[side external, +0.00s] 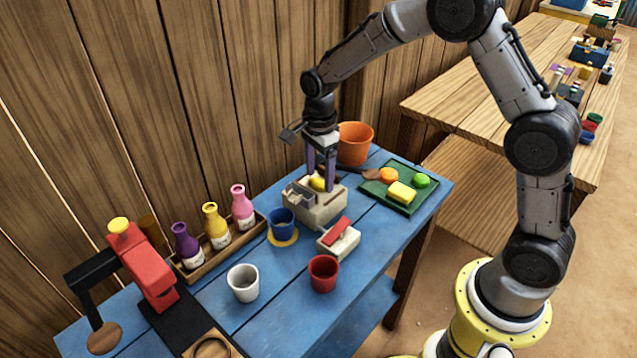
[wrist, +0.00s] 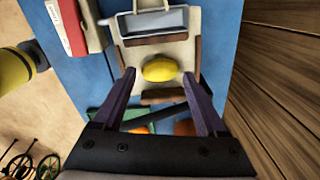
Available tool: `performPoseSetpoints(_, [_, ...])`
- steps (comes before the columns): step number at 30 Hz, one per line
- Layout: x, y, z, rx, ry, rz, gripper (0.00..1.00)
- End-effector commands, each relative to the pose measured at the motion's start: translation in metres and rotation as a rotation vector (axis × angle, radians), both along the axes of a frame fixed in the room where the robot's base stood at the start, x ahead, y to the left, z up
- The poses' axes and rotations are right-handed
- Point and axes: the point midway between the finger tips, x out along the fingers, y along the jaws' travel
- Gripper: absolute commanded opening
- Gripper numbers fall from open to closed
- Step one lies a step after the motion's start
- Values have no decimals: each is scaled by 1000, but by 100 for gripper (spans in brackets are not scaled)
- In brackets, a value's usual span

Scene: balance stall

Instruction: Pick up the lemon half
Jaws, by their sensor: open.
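The lemon half (side external: 318,184) is a small yellow piece on top of a beige box-like device (side external: 323,207) on the blue table. In the wrist view the yellow lemon half (wrist: 160,69) lies on the beige device (wrist: 184,52), ahead of the fingertips and between their lines. My gripper (side external: 321,180) points down over the device, its purple fingers on either side of the lemon half in the side view. In the wrist view my gripper (wrist: 168,76) is open, with a gap between each finger and the lemon half. Whether the fingertips touch the device cannot be told.
A green tray (side external: 424,201) with a yellow block, a green piece and an orange piece lies right. An orange bucket (side external: 355,143) stands behind. A blue cup (side external: 282,222), a red-and-white box (side external: 338,239), a red cup (side external: 323,273) and a white cup (side external: 243,283) stand nearer.

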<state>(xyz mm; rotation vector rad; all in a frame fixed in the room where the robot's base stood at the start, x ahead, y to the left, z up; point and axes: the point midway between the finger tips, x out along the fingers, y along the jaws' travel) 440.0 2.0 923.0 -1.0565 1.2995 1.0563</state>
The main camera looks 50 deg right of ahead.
Motion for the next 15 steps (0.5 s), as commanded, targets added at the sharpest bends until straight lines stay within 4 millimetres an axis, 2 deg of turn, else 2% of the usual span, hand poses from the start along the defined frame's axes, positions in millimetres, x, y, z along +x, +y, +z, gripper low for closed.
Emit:
performPoseSetpoints(3, [0, 0, -8, 0, 1, 0, 74])
performPoseSetpoints(10, [0, 0, -9, 0, 0, 0, 74])
performPoseSetpoints(15, [0, 0, -9, 0, 0, 0, 44])
